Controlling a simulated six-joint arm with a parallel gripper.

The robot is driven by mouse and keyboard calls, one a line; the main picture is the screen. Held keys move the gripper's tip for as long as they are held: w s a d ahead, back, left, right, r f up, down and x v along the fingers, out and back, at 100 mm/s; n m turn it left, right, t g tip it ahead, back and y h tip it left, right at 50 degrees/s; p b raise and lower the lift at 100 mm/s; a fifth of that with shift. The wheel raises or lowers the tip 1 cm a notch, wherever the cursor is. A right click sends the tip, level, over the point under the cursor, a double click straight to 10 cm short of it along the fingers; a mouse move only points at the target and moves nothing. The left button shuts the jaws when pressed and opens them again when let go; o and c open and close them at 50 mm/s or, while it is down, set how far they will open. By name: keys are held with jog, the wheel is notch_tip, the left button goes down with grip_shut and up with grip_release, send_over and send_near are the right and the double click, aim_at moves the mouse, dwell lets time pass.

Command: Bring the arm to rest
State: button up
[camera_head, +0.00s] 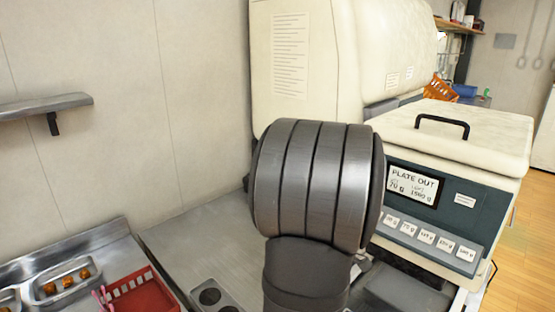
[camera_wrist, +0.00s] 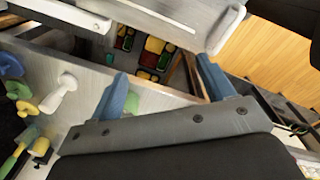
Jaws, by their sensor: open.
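My gripper (camera_wrist: 165,84) shows in the wrist view as two blue-grey fingers standing well apart, with nothing between them. It is open and empty. Beyond the fingers is a grey panel with red, yellow and green blocks near it. In the head view, a thick dark grey link of my arm fills the middle, and the gripper itself is hidden or out of the picture. I cannot tell from these frames how far the fingers are from the things behind them.
A large cream machine with a "PLATE OUT" display (camera_head: 414,183) stands at the right. A red basket (camera_head: 142,290) and a metal tray (camera_head: 62,284) with brown pieces lie at the lower left. A wall shelf (camera_head: 45,105) is at the left. Coloured utensils (camera_wrist: 35,100) lie at the wrist view's left.

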jog(key=w+a+r, duration=0.2)
jog(key=a, duration=0.5)
jog(key=shift+a, duration=0.35)
